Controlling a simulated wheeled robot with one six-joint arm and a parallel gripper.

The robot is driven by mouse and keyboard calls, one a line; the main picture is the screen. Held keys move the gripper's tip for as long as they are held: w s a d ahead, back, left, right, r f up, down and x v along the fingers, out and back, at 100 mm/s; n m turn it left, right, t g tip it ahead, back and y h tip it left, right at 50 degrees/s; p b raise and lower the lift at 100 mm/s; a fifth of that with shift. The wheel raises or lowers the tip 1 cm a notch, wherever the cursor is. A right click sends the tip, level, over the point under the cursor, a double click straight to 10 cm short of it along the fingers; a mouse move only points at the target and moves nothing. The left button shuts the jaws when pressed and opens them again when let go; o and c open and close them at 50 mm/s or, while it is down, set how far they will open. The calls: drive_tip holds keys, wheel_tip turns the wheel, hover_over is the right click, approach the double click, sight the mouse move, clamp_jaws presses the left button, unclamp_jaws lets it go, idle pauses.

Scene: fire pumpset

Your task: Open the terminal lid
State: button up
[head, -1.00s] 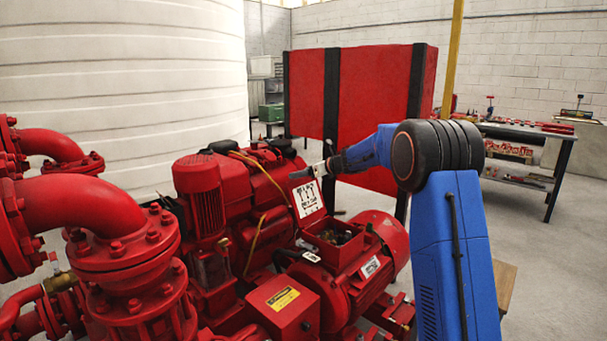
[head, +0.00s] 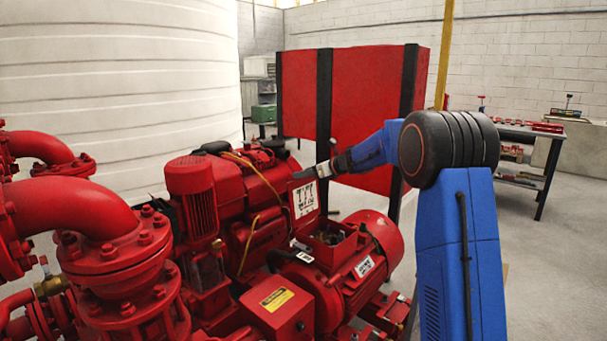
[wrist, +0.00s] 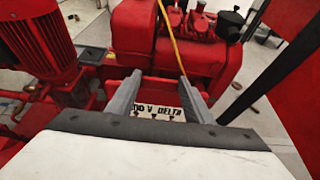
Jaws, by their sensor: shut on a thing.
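The terminal lid (head: 304,201) is a red plate with a white wiring diagram on its inner face. It stands raised, roughly upright, at the back edge of the open red terminal box (head: 352,244) on the motor. My gripper (head: 306,174) is at the lid's upper edge. In the wrist view the two grey fingers of my gripper (wrist: 159,98) lie on either side of the lid, whose printed label (wrist: 160,112) reads "V DELTA" in part. My gripper is shut on the lid. The exact finger contact is hard to see.
A red motor (head: 370,262) carries the box, with a red engine (head: 240,185) behind it. Thick red pipes (head: 80,205) fill the left. A red panel with black posts (head: 347,95) stands behind my arm. Open floor lies to the right.

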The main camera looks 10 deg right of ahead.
drive_tip(key=o, duration=1.5)
drive_tip(key=shift+f, duration=0.4)
drive_tip(key=v, duration=1.7)
drive_tip(key=shift+r, duration=0.45)
drive_tip(key=shift+s+d, duration=0.1)
drive_tip(key=shift+s, duration=0.05)
drive_tip(key=shift+c, duration=1.2)
drive_tip(key=s, duration=0.1)
drive_tip(key=s+f, duration=0.1)
drive_tip(key=s, duration=0.1)
drive_tip(key=shift+d+g+h, duration=0.15)
drive_tip(key=shift+g+h, duration=0.15)
drive_tip(key=shift+g, duration=0.1)
clamp_jaws()
drive_tip(key=r+x, duration=0.1)
drive_tip(key=x, duration=1.2)
drive_tip(key=shift+w+a+r, duration=0.15)
drive_tip(key=shift+w+a, duration=0.25)
drive_tip(key=shift+w, duration=0.1)
